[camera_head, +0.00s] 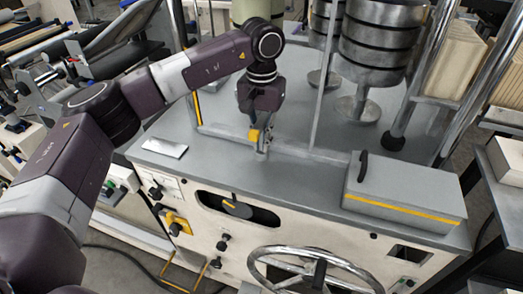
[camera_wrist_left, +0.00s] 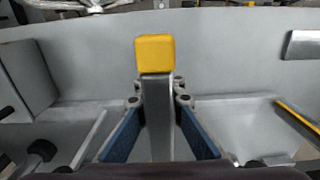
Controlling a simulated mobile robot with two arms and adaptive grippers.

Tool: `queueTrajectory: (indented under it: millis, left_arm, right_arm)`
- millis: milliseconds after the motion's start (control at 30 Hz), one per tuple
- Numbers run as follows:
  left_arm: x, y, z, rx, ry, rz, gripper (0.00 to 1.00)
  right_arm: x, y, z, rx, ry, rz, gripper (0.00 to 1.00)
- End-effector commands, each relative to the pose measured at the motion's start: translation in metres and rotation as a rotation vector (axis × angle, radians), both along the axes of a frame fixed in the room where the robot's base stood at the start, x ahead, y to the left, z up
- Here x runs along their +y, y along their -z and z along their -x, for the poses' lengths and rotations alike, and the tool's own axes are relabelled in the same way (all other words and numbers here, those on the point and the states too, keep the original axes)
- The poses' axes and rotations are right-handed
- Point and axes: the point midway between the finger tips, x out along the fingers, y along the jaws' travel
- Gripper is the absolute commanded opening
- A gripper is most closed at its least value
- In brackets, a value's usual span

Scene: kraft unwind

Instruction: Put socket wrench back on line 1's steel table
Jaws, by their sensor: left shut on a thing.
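My left gripper (camera_head: 262,134) reaches down over the grey metal top (camera_head: 220,145) of a cream-fronted machine. It is shut on a grey bar with a yellow block end (camera_head: 254,135), which I take to be the socket wrench. In the left wrist view, the bar and its yellow end (camera_wrist_left: 155,54) stick out between the blue-padded fingers of the gripper (camera_wrist_left: 158,100). Whether the wrench touches the grey top is unclear. I cannot tell whether this top is line 1's steel table. My right gripper is not in view.
A grey box with a yellow stripe (camera_head: 405,193) stands on the top at right. A flat light plate (camera_head: 165,147) lies at left. Stacked metal discs (camera_head: 380,40) stand behind. A handwheel (camera_head: 310,268) is in front. The top between plate and gripper is clear.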

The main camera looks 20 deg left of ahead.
Motion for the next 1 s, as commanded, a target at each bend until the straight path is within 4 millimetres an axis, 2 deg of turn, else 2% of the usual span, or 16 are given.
queueTrajectory:
  millis: [167, 400, 767, 800, 933, 1000]
  left_arm:
    - [0.000, 0.012, 0.000, 0.000, 0.000, 0.000, 0.00]
    - [0.000, 0.044, 0.000, -0.001, 0.000, 0.000, 0.00]
    - [0.000, 0.050, 0.000, -0.002, 0.000, 0.000, 0.00]
    - [0.000, 0.049, 0.000, -0.001, 0.000, 0.000, 0.12]
    - [0.000, 0.049, 0.000, 0.000, 0.000, -0.001, 0.26]
    - [0.000, 0.049, 0.000, 0.000, 0.000, -0.001, 0.26]
  right_arm:
    - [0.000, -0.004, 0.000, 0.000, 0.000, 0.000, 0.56]
    - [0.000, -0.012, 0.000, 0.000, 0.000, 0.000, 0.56]
    - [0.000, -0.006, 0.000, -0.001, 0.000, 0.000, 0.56]
    - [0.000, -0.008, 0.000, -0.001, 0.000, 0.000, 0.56]
    - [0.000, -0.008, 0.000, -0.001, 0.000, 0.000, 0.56]
    - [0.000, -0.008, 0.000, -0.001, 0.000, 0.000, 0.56]
